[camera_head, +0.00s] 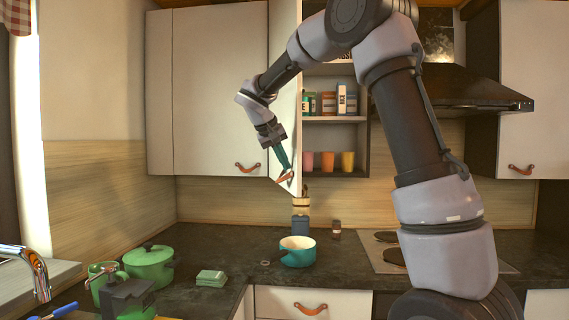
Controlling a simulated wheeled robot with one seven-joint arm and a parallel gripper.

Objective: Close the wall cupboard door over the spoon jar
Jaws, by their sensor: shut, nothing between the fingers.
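The wall cupboard door (283,50) is white and stands open, swung out toward me at the left of the open shelves. Its leather pull (285,178) is at the lower edge. My gripper (287,170) is at the door's lower part, right by the pull, with its fingers shut. I cannot tell whether the fingers touch the pull or the door. The spoon jar (301,206) seems to be the pale container with utensils, below the door's lower edge near the back of the counter.
The open shelves (335,119) hold jars and colored cups. A teal pot (297,252) stands on the dark counter (215,243). A green pot (149,266) and a green sponge stack (211,278) are at left. The hob (385,255) and range hood (460,88) are at right.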

